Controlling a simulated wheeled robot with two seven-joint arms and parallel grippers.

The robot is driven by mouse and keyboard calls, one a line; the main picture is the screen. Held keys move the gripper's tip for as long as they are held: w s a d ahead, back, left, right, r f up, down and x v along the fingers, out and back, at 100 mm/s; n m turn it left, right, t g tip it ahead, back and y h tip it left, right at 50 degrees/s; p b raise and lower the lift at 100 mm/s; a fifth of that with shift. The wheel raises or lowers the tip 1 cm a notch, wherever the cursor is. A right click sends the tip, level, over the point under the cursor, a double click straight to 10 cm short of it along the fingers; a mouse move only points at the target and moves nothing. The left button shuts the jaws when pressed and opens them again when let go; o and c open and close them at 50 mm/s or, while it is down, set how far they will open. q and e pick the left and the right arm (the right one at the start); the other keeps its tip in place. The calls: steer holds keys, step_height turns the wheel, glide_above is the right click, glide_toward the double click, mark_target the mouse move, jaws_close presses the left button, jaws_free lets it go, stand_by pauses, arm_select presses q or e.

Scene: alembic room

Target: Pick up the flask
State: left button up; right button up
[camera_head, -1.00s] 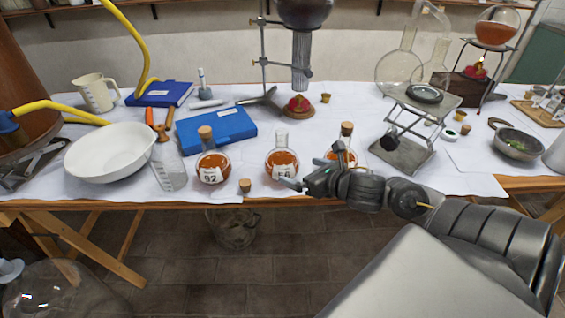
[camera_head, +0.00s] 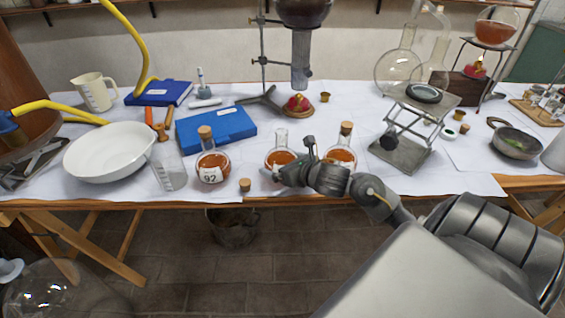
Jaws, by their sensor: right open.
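Several round flasks of orange liquid stand in a row near the table's front edge. The left flask (camera_head: 212,165) has a cork and a label reading 92. The middle flask (camera_head: 281,152) has an open neck, and its lower part is partly hidden by my right gripper. The right flask (camera_head: 343,155) has a cork and stands just beyond my right wrist. My right gripper (camera_head: 287,163) is open at the front of the middle flask; I cannot tell whether it touches the glass. My left gripper is not in view.
A loose cork (camera_head: 245,185) and a glass beaker (camera_head: 170,174) stand near the left flask. A white bowl (camera_head: 108,152) is at the left. A blue case (camera_head: 216,129) lies behind. A metal jack stand (camera_head: 403,152) is at the right.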

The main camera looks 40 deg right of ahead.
mark_target(286, 137)
steer(key=c, duration=1.1)
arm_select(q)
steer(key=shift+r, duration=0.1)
arm_select(e)
steer(key=shift+o, duration=0.2)
steer(key=shift+r, duration=0.3)
steer(key=shift+r, duration=0.5)
steer(key=shift+r+p, duration=0.45)
steer(key=shift+r, duration=1)
steer(key=shift+r+p, duration=0.9)
steer(key=shift+r, duration=0.85)
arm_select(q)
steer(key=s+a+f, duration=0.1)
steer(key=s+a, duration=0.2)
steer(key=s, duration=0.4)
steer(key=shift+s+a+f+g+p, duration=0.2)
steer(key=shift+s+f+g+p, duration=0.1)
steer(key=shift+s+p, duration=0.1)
arm_select(e)
steer(key=shift+r, duration=1)
steer(key=shift+r, duration=0.1)
